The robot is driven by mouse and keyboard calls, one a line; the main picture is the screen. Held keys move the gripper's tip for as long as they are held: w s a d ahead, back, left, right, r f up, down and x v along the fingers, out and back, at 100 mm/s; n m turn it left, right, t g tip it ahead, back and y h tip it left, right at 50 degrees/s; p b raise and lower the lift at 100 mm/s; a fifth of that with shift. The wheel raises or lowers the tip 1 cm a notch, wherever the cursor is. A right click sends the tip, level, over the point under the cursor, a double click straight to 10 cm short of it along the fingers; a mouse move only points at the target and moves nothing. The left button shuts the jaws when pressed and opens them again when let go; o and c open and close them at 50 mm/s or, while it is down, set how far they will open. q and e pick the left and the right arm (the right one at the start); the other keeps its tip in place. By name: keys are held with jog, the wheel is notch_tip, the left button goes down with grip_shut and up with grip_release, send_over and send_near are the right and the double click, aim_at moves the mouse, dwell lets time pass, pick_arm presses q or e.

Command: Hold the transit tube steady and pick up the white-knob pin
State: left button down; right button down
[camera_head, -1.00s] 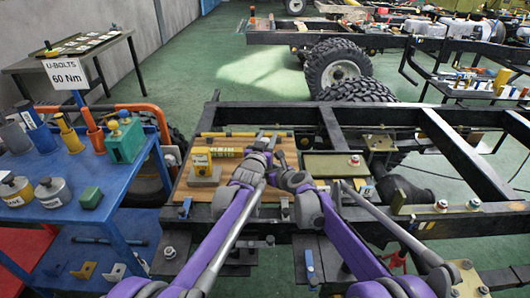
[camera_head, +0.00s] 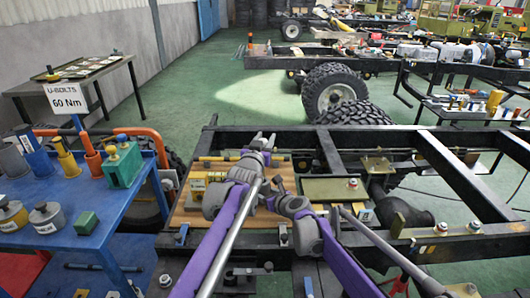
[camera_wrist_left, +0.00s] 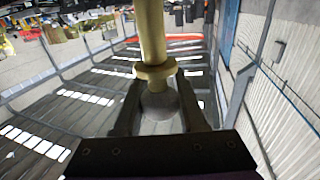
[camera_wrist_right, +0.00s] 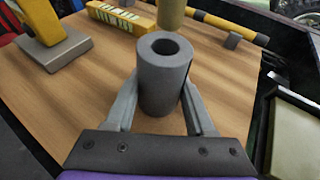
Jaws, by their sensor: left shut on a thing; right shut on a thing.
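In the left wrist view, my left gripper (camera_wrist_left: 158,108) is shut on the pale round knob (camera_wrist_left: 160,104) of the brass-coloured pin. The pin's collar (camera_wrist_left: 155,70) and shaft (camera_wrist_left: 152,30) extend away from the fingers. In the right wrist view, my right gripper (camera_wrist_right: 160,108) is shut around the grey transit tube (camera_wrist_right: 163,85), which stands upright with its round bore open at the top. The pin's end (camera_wrist_right: 171,15) shows just beyond the tube mouth, apart from it. In the head view, the left gripper (camera_head: 263,142) is above the right gripper (camera_head: 277,184); the tube is not clearly visible there.
The wooden board (camera_wrist_right: 75,92) carries a yellow lettered block (camera_wrist_right: 120,18), a yellow piece on a grey base (camera_wrist_right: 45,40) and a yellow-ended bar (camera_wrist_right: 225,27). A blue cart (camera_head: 60,205) with several parts stands left. Black chassis rails (camera_head: 330,155) surround the board.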

pick_arm(q)
jog(key=shift+r, duration=0.55)
pick_arm(e)
jog(key=shift+c, duration=0.8)
grip_release()
jog(key=shift+s, duration=0.1)
